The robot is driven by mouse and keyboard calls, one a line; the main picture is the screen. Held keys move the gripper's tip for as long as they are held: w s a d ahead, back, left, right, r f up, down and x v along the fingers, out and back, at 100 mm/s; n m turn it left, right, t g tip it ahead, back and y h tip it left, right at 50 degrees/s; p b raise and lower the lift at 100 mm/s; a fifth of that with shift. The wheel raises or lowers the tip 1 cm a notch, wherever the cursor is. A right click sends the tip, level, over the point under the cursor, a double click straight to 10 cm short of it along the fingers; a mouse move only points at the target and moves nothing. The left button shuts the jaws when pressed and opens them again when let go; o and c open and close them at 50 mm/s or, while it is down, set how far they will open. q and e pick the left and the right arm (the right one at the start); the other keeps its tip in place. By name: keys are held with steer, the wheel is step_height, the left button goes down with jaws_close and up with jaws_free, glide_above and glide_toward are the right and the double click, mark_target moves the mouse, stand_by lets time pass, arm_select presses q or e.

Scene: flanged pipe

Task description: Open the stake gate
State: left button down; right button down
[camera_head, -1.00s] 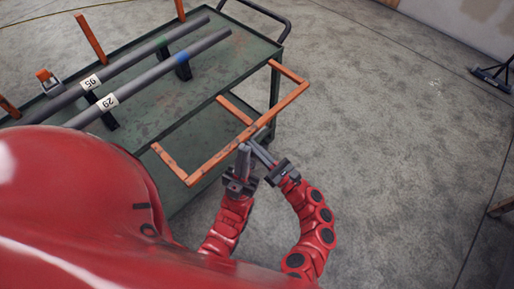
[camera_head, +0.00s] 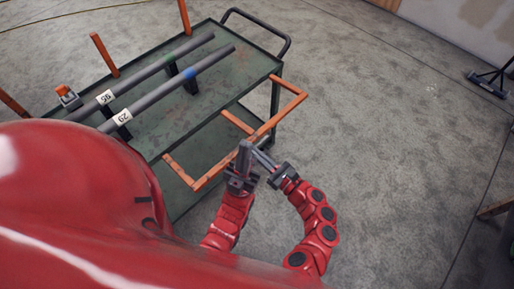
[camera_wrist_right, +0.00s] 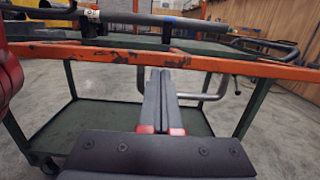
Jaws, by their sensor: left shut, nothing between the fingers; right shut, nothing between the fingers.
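The stake gate is an orange frame (camera_head: 281,121) hanging out from the near long side of the green cart (camera_head: 266,62), with its outer rail toward my grippers. In the right wrist view this chipped orange rail (camera_wrist_right: 215,62) crosses in front of the cart. My left gripper (camera_head: 243,146) is shut and empty, its tips overlapping the outer rail. My right gripper (camera_head: 254,148) is shut and empty beside it, tips close to the left one's. In the right wrist view its closed fingers (camera_wrist_right: 160,72) point at the rail. I cannot tell whether either touches it.
Two grey pipes (camera_head: 150,68) tagged 95 and 29 lie on black supports on the cart. Orange stakes (camera_head: 104,55) stand along its far side. A lower shelf (camera_wrist_right: 95,120) shows below.

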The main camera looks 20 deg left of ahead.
mark_target(254, 140)
steer(key=r+h+p, duration=0.1)
steer(key=r+p, duration=0.1)
steer(key=p, duration=0.2)
steer(key=r+h+p, duration=0.1)
steer(key=r+p, duration=0.1)
steer(key=p, duration=0.2)
steer(key=r+g+h+p, duration=0.1)
steer(key=r+p, duration=0.1)
steer(key=p, duration=0.2)
steer(key=shift+w+a+r, duration=0.15)
steer(key=shift+a+r, duration=0.05)
steer(key=shift+a, duration=0.15)
steer(key=shift+a+r+p, duration=0.1)
steer(key=shift+a+p, duration=0.05)
steer(key=shift+p, duration=0.75)
